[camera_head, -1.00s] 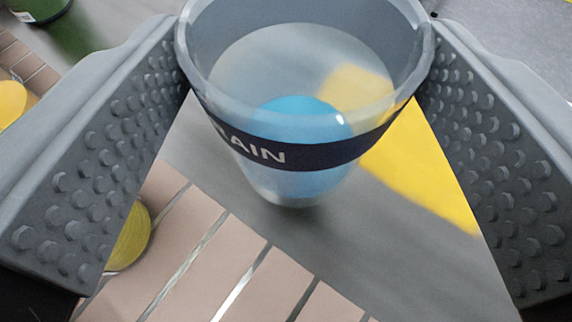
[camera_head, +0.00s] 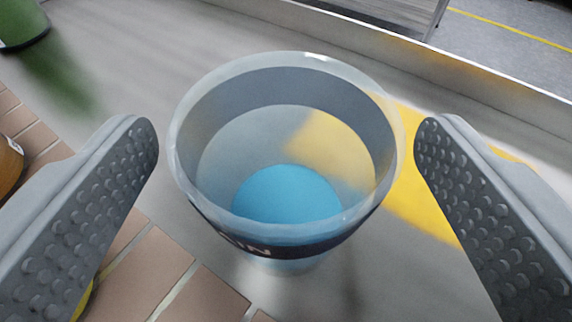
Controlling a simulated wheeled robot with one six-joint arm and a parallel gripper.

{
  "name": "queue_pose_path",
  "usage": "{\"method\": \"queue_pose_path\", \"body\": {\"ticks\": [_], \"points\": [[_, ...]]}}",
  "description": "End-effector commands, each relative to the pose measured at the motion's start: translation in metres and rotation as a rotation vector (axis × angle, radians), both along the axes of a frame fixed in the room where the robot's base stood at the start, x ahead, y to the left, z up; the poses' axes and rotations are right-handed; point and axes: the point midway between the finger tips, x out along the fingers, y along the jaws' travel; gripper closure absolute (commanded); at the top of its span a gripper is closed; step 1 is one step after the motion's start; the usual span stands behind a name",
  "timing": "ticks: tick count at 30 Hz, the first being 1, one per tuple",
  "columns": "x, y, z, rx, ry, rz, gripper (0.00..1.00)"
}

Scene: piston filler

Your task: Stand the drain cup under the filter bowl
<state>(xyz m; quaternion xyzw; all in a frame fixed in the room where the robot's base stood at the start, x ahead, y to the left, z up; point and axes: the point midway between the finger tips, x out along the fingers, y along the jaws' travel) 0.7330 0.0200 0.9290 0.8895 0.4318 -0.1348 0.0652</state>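The drain cup (camera_head: 285,245) is a clear cup with a dark band lettered in white, of which only the end shows. It stands upright on the grey surface, with a blue disc or liquid at its bottom. My gripper (camera_head: 285,150) is open, one finger on each side of the cup, with a gap between each finger and the wall. The filter bowl cannot be made out in this view.
A yellow patch (camera_head: 420,205) lies on the grey surface right of the cup. Brownish tiles (camera_head: 150,265) are at lower left. A green round object (camera_head: 22,25) stands at upper left. A raised edge (camera_head: 450,65) runs along the back right.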

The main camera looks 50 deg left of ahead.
Motion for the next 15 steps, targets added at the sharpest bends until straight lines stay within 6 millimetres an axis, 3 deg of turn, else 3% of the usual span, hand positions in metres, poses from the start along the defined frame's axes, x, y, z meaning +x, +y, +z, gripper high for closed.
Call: {"method": "queue_pose_path", "body": {"ticks": [10,15], "points": [[0.0,0.0,0.003,-0.001,-0.001,0.0,0.16],[-0.01,-0.014,0.008,0.0,-0.001,-0.003,0.16]]}}
